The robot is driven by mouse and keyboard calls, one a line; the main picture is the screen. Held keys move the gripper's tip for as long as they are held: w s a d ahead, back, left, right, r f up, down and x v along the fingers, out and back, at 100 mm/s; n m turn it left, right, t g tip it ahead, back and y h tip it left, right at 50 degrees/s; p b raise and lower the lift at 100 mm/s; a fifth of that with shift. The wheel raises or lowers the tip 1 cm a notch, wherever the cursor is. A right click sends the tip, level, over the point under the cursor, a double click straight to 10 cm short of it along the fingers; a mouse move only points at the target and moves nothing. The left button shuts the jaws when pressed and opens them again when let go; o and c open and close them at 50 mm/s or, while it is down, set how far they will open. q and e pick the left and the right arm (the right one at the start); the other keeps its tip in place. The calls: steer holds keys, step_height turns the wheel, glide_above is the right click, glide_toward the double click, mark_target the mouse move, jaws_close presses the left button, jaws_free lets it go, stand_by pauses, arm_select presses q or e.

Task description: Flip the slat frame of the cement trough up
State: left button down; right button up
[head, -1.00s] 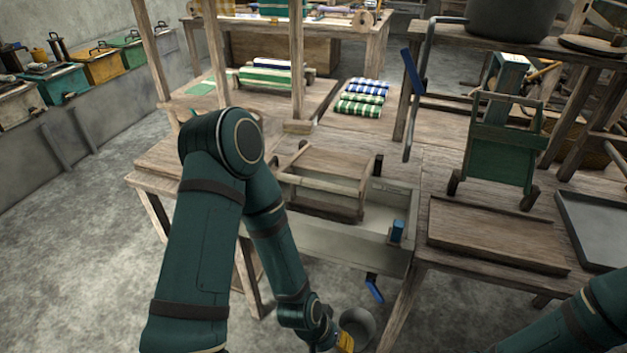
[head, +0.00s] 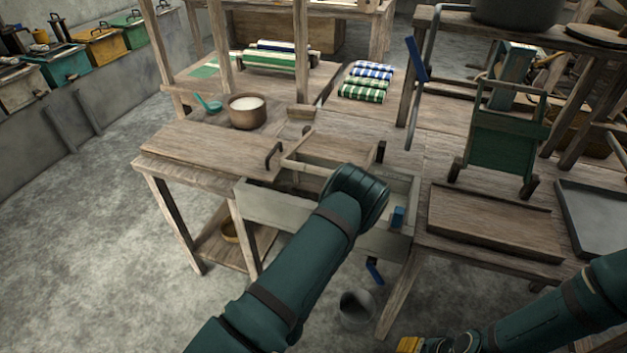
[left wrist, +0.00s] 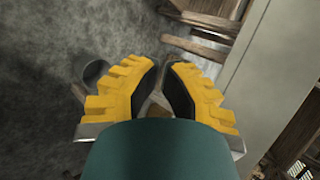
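The cement trough (head: 262,206) is a long grey box set into the wooden bench. A small blue block (head: 398,217) is at the trough's right end. My left gripper (left wrist: 160,72) has yellow fingers with dark pads and a gap between them; I see nothing clearly held. The left wrist view shows the trough's pale wall (left wrist: 275,75) to its right and floor below. The head view hides this gripper. My right gripper (head: 408,345) shows only partly at the bottom edge.
A wooden board with a dark handle (head: 215,150) lies left of the trough, with a bowl of white stuff (head: 247,110) behind it. A blue-handled lever (head: 374,272) hangs below the trough, above a grey bucket (head: 357,309). A wooden tray (head: 495,222) lies right.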

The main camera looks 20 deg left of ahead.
arm_select(q)
steer(key=w+r+m+t+h, duration=0.1)
steer(key=w+r+m+t, duration=0.2)
steer(key=r+m, duration=0.3)
steer(key=w+d+r+m+t+h+p, duration=0.1)
steer(key=w+r+m+t, duration=0.1)
steer(key=r+m+t, duration=0.3)
steer(key=w+r+m+t+h+p, duration=0.1)
steer(key=w+r+m+t+h, duration=0.1)
steer(key=r+m, duration=0.4)
steer(key=w+m+t, duration=0.1)
steer(key=m+t, duration=0.1)
steer(key=m, duration=0.3)
steer(key=shift+w+d+r, duration=0.25)
steer(key=shift+w+r, duration=0.05)
steer(key=shift+w, duration=0.05)
steer(key=shift+w, duration=0.1)
steer(key=w+r, duration=0.1)
steer(key=w, duration=0.2)
steer(key=w+r, duration=0.2)
steer(key=w, duration=0.2)
steer(key=w+a+r, duration=0.1)
steer(key=w, duration=0.3)
steer(key=shift+w+r, duration=0.1)
steer(key=shift+r, duration=0.1)
steer(key=shift+w+r, duration=0.3)
steer(key=shift+r, duration=0.1)
